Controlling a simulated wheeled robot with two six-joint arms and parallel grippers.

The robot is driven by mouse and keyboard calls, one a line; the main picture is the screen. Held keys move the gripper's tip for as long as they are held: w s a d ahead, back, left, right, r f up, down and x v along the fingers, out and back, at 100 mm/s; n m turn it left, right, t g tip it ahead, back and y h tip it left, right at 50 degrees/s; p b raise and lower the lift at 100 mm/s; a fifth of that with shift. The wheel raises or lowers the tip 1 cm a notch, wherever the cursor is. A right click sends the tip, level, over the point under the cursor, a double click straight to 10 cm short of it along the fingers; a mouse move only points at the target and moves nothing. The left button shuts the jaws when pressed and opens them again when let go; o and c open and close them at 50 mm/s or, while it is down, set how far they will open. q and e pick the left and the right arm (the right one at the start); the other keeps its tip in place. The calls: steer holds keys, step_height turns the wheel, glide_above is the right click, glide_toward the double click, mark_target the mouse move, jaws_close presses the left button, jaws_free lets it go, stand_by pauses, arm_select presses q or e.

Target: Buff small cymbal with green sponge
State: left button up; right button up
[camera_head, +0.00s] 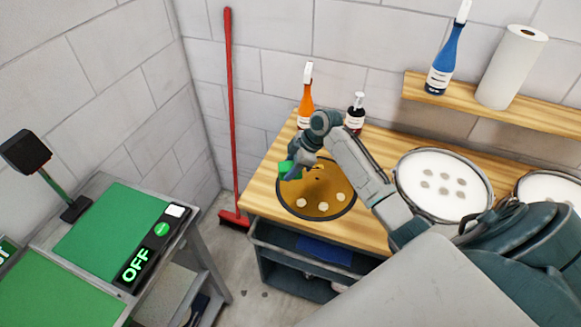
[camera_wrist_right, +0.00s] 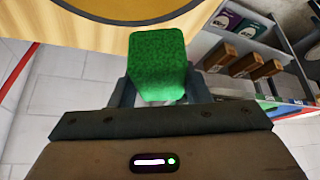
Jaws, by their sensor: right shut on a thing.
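The small cymbal (camera_head: 318,205) is a golden disc with a dark rim, lying on the left part of the wooden bench. Several pale spots show on its near side. My right gripper (camera_head: 293,164) is shut on the green sponge (camera_head: 287,171), over the cymbal's left edge in the head view. In the right wrist view the green sponge (camera_wrist_right: 158,65) stands out between the fingers, and part of the cymbal (camera_wrist_right: 125,8) shows at the top. I cannot tell whether the sponge touches the cymbal. My arm hides part of the bench. My left gripper is not in view.
An orange spray bottle (camera_head: 306,97) and a dark bottle (camera_head: 355,113) stand behind the cymbal. White drumheads with grey spots (camera_head: 443,185) lie to the right. A shelf (camera_head: 500,108) holds a blue bottle and paper roll. A red broom (camera_head: 231,120) leans left.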

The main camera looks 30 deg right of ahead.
steer(key=s, duration=0.3)
steer(key=shift+s, duration=0.3)
stand_by(0.4)
stand_by(0.6)
